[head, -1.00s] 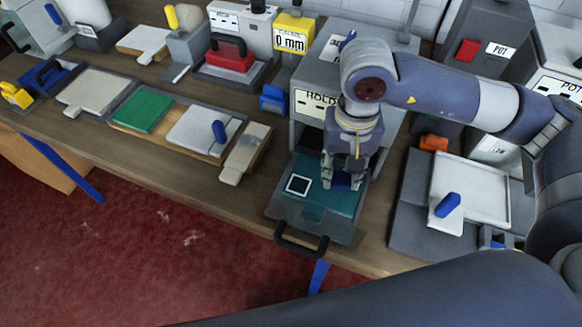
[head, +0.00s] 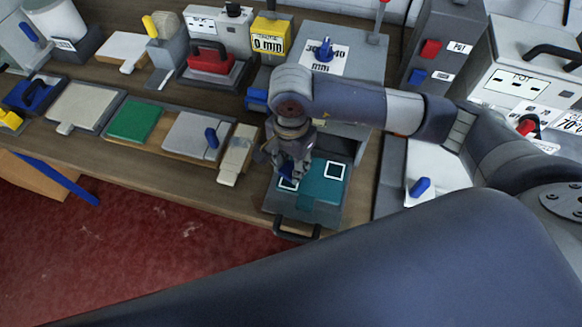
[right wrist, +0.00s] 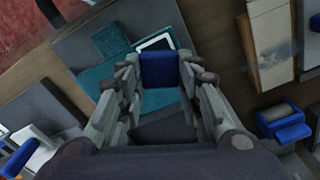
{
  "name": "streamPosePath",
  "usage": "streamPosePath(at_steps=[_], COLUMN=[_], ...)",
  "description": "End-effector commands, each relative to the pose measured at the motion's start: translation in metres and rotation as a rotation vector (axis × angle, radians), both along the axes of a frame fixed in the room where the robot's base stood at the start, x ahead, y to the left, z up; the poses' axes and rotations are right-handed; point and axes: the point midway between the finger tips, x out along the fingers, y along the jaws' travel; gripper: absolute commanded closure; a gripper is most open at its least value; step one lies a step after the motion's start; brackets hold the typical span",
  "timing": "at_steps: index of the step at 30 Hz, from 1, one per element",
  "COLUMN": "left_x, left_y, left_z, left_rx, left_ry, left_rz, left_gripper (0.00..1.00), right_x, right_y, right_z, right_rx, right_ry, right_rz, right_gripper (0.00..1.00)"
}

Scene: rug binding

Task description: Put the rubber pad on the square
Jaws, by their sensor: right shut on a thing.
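My right gripper (head: 288,170) is shut on a small blue pad, probably the rubber pad. The right wrist view shows the pad (right wrist: 160,71) between the fingertips. It is over the left white-outlined square (head: 288,185) on the teal mat (head: 317,189). The gripper and pad hide part of that square; its white edge (right wrist: 155,42) also shows beyond the pad in the right wrist view. I cannot tell whether the pad touches the mat. A second white-outlined square (head: 334,170) on the right is bare. My left gripper is out of view.
The mat lies on a grey pulled-out tray with a black handle (head: 297,230) at the table's front edge. A grey housing (head: 345,58) stands behind it. A beige block (head: 236,155) is close on the left; a blue-handled plate (head: 420,187) is on the right.

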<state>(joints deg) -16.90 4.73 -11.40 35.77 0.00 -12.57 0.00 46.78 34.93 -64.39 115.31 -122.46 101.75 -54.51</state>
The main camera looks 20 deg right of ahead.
Motion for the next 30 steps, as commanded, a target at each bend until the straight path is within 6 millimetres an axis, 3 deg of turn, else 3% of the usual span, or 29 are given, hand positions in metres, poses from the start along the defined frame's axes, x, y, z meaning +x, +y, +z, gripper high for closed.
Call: streamPosePath(at_steps=[7, 20, 21, 23, 30], left_x=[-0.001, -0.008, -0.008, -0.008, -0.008], left_y=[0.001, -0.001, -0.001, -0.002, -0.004], left_z=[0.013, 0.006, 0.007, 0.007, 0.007], left_rx=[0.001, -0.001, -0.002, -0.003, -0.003], left_ry=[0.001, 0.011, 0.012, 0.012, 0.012], left_rz=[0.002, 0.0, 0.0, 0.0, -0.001], left_gripper=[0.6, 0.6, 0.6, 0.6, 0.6], right_x=[-0.002, -0.001, -0.001, -0.001, -0.001], right_y=[0.0, 0.0, 0.0, 0.0, 0.0], right_z=[-0.032, -0.04, -0.039, -0.038, -0.038], right_rx=[-0.001, -0.001, -0.001, -0.001, -0.001], right_ry=[0.004, 0.001, 0.001, 0.001, 0.001], right_rz=[0.0, 0.002, 0.002, 0.002, 0.002], right_gripper=[0.84, 0.84, 0.63, 0.49, 0.47])
